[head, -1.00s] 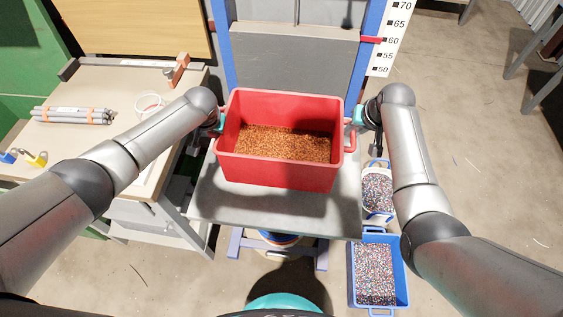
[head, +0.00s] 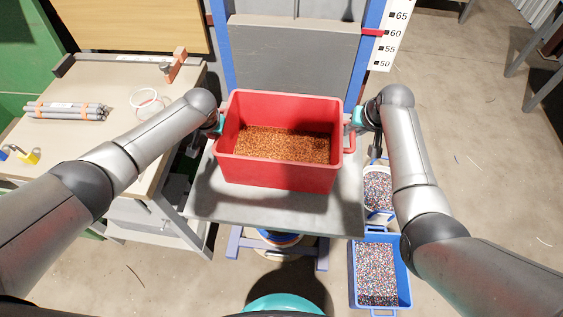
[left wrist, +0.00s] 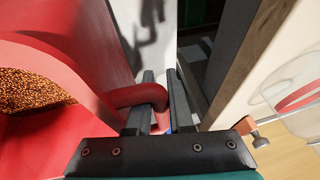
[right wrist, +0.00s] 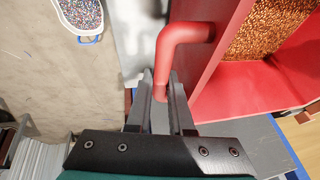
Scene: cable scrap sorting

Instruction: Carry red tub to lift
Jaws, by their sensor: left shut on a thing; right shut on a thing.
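The red tub (head: 280,173), partly filled with copper-coloured granules (head: 285,145), is level in front of me, over the lift's grey platform (head: 230,208). My left gripper (head: 217,124) is shut on the tub's left handle, a red bar that shows between its fingers in the left wrist view (left wrist: 140,95). My right gripper (head: 356,118) is shut on the right handle, seen in the right wrist view (right wrist: 180,40). The platform shows around the tub's front and sides. The tub's underside is hidden, so I cannot tell whether it touches the platform.
The lift's grey back plate (head: 292,60) and blue posts stand behind the tub. A workbench (head: 90,85) with bundled grey rods (head: 67,111) is at left. A blue crate (head: 403,285) and a smaller bin (head: 378,212) of granules are on the floor at right. Floor farther right is open.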

